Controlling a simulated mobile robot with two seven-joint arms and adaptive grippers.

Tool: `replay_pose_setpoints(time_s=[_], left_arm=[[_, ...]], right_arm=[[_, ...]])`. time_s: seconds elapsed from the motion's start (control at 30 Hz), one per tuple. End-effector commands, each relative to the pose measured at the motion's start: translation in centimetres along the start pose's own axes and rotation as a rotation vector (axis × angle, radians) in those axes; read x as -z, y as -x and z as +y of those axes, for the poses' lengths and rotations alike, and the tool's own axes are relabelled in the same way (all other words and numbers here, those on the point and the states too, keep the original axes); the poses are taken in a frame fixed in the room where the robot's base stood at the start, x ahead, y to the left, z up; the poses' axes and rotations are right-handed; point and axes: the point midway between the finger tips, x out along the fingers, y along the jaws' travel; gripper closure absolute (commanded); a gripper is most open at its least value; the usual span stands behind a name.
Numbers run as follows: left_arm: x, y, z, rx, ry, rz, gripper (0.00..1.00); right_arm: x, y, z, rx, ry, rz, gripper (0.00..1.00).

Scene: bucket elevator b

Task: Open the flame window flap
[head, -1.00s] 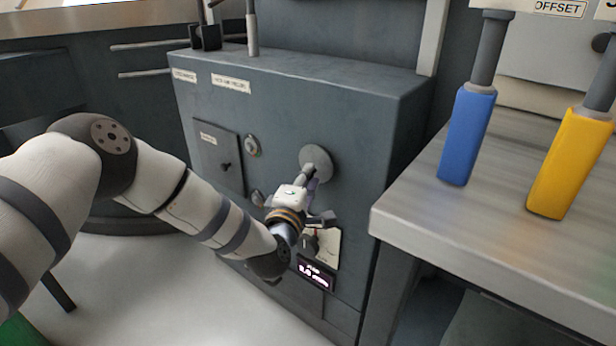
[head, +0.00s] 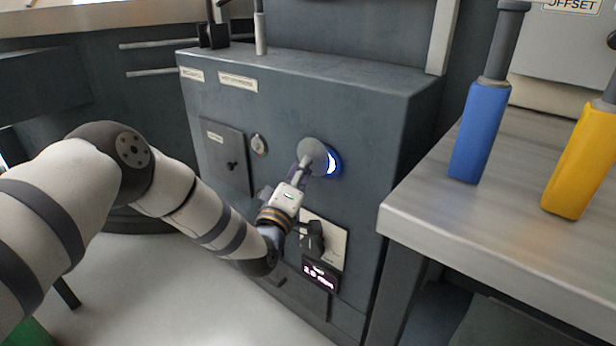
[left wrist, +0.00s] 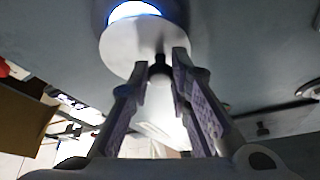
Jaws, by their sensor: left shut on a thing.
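The flame window flap (head: 311,152) is a round grey disc on the front of the dark grey cabinet. It is swung to the left, and part of the glowing blue-white flame window (head: 334,162) shows at its right edge. In the left wrist view the pale disc (left wrist: 128,46) sits below the bright window (left wrist: 133,11). My left gripper (head: 303,172) is shut on the flap's handle, whose dark end (left wrist: 160,66) shows between the fingers in the left wrist view. The fingers hide part of the handle. My right gripper is in neither view.
Below my gripper are a dark knob (head: 315,237) on a pale plate and a lit display (head: 320,275). A small hatch (head: 222,157) is to the left. A metal table (head: 490,215) with blue (head: 480,132) and yellow (head: 582,160) handles stands close on the right.

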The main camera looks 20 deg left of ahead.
Motion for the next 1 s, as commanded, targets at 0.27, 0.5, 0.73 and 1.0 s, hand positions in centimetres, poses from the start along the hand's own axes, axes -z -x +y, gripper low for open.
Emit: replay_pose_setpoints(time_s=[0.27, 0.5, 0.73, 1.0], left_arm=[[1.7, -0.7, 0.0, -0.1, -0.244, 0.001, 1.0], [3.2, -1.3, 0.5, -0.187, -0.453, 0.001, 1.0], [4.3, -1.8, 1.2, -0.259, -0.627, 0.002, 1.0], [5.1, -2.1, 1.9, -0.319, -0.772, 0.002, 1.0]], right_arm=[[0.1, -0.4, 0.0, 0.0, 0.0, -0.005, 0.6], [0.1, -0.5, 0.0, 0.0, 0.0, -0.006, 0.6], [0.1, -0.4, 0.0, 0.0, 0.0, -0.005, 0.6], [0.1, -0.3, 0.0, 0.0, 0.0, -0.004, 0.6]])
